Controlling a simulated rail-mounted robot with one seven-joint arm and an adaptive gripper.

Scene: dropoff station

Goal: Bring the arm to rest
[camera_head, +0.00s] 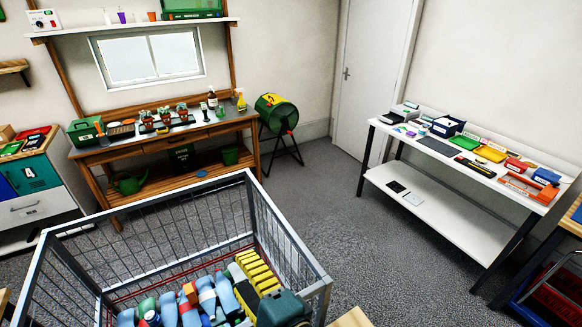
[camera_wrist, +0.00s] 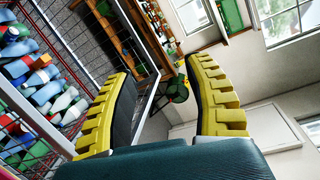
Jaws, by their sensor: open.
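My gripper (camera_head: 252,279) is at the bottom of the head view, over the near right part of a wire cage (camera_head: 180,206). Its yellow ribbed fingers and dark teal body show there. In the wrist view my gripper (camera_wrist: 160,68) is open, its two fingers wide apart with nothing between them. The wrist is tilted, so the room appears turned on its side. The gap between the fingers looks out toward the room. Most of my arm is out of view.
Blue, white and green bottles (camera_head: 207,297) fill the cage floor; they also show in the wrist view (camera_wrist: 40,78). A wooden bench (camera_head: 165,145) with potted plants stands behind. A green drum (camera_head: 276,114) is beside it. A white table (camera_head: 451,212) with stationery stands right. Carpet between is clear.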

